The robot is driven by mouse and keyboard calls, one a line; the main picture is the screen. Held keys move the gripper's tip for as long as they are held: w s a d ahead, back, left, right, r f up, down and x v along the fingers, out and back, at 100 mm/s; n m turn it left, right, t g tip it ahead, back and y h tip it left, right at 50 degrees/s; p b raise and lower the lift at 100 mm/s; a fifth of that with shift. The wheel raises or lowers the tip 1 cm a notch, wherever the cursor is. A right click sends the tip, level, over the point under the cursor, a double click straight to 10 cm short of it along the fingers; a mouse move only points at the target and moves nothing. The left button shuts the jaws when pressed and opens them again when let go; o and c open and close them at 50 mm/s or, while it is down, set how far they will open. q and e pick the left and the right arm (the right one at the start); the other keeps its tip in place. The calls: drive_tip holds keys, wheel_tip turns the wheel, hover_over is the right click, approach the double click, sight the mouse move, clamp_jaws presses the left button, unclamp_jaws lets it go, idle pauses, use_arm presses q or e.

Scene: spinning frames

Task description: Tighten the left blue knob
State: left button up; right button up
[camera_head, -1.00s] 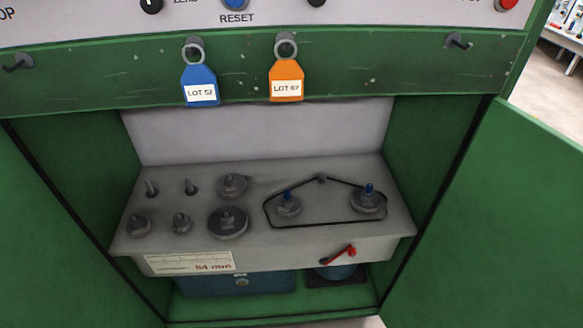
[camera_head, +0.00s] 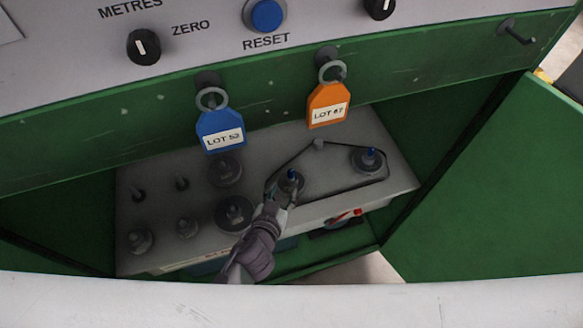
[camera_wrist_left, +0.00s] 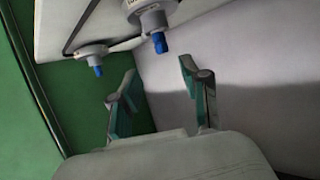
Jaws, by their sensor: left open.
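The left blue knob (camera_head: 291,174) stands upright on a grey pulley at the left end of the black belt (camera_head: 330,197). The right blue knob (camera_head: 370,151) stands on the pulley at the belt's other end. My left gripper (camera_head: 281,191) reaches in from the front, its fingertips close beside the left knob and partly covering its pulley. In the left wrist view the gripper (camera_wrist_left: 155,95) is open with nothing between its fingers. There the left blue knob (camera_wrist_left: 160,42) lies beyond the fingertips, apparently apart from them, and the right blue knob (camera_wrist_left: 97,70) is farther left. My right gripper is out of view.
Several grey gears and posts, including a large gear (camera_head: 234,214), stand left of the belt on the grey plate (camera_head: 335,207). A blue tag (camera_head: 220,131) and an orange tag (camera_head: 327,105) hang above. A red lever (camera_head: 345,215) is at the plate's front. An open green door (camera_head: 490,190) is at right.

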sight(291, 174)
use_arm(q)
drive_tip(key=x, duration=0.9)
drive_tip(key=shift+w+f, duration=0.3)
drive_tip(key=shift+w, duration=0.2)
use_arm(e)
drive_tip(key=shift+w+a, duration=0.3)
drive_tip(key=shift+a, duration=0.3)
use_arm(q)
clamp_jaws()
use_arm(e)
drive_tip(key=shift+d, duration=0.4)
